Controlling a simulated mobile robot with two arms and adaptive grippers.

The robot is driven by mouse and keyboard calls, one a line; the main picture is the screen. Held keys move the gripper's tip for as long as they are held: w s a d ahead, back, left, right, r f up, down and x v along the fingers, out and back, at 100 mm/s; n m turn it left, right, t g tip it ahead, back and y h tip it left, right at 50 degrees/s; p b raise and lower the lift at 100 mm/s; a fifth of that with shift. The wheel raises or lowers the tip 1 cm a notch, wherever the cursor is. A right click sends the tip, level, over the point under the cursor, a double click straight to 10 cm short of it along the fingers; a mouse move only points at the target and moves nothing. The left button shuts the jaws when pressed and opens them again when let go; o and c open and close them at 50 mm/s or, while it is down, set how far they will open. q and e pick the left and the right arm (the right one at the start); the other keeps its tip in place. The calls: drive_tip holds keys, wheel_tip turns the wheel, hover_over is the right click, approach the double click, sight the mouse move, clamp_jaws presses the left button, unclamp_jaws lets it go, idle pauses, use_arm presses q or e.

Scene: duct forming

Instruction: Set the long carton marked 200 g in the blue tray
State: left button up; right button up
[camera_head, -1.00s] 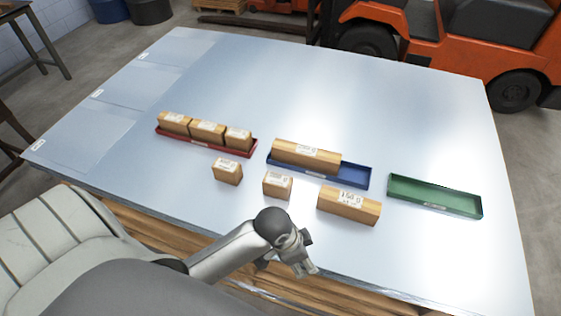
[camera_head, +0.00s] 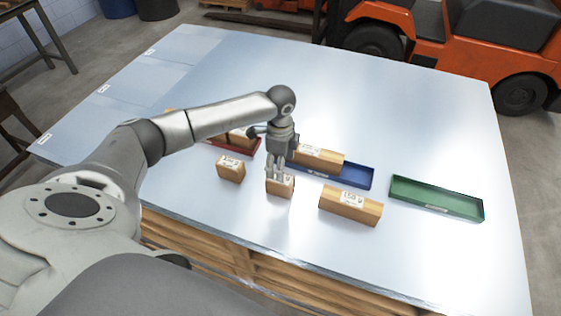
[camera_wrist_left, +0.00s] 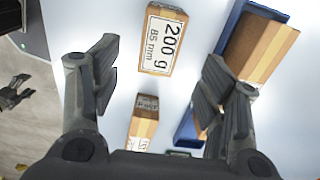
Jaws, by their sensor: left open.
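A carton marked 200 g, 85 mm (camera_wrist_left: 163,40) lies between and ahead of my left gripper's fingers in the left wrist view. In the head view this carton (camera_head: 281,187) stands on the table, in front of the blue tray (camera_head: 358,176). My left gripper (camera_head: 277,176) is open, pointing down just over the carton; I cannot tell whether it touches. The blue tray holds a long carton (camera_head: 320,157) in its left part, and its right end is bare. A dark shape (camera_wrist_left: 12,93) at the left wrist view's edge looks like my right gripper, too small to read.
A carton marked 150 g (camera_head: 350,205) stands to the right and another small carton (camera_head: 230,169) to the left. The red tray (camera_head: 252,150) with cartons is partly behind my left arm. The green tray (camera_head: 437,206) is empty. The table's right front is clear.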

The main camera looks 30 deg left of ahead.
use_arm(q)
drive_tip(key=shift+a+f+b, duration=0.1)
drive_tip(key=shift+f+b, duration=0.55)
drive_tip(key=shift+b, duration=0.1)
wheel_tip(320, 180, down, 4)
drive_tip(key=b, duration=0.4)
drive_tip(key=shift+f+b, duration=0.6)
drive_tip(key=shift+f, duration=1.25)
drive_tip(key=c, duration=1.4)
wheel_tip(320, 180, up, 9)
drive_tip(key=p, duration=0.9)
drive_tip(key=shift+r+p, duration=0.15)
drive_tip(key=shift+p, duration=0.2)
